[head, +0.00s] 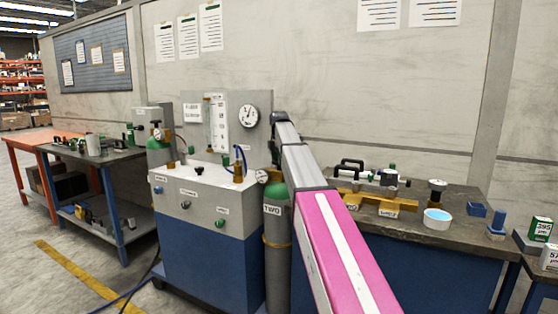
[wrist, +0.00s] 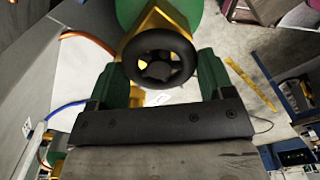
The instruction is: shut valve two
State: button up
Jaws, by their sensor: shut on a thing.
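A grey gas cylinder (head: 277,240) with a green shoulder and a label reading TWO stands at the right end of the blue and grey cabinet. Its top is partly hidden behind my arm in the head view. In the wrist view, a round black handwheel (wrist: 158,58) sits on a brass valve body (wrist: 152,22) over a green cylinder top (wrist: 188,12). My gripper (wrist: 160,75) has one green finger on each side of the handwheel and is shut on it. In the head view my gripper is hidden by my arm.
A pressure gauge (head: 248,116) is on the cabinet's back panel, and a small gauge (head: 262,176) is beside the cylinder top. A second cylinder (head: 158,153) with a green top stands left of the cabinet (head: 215,248). A cluttered workbench (head: 462,228) is close on the right.

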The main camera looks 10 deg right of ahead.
jog(key=m, duration=0.7)
jog(key=shift+w, duration=0.15)
jog(key=m, duration=0.4)
jog(key=shift+m, duration=2.1)
jog(key=shift+d, duration=0.1)
jog(key=o, duration=0.9)
notch_tip(320, 180, up, 8)
jog(key=shift+f, duration=0.2)
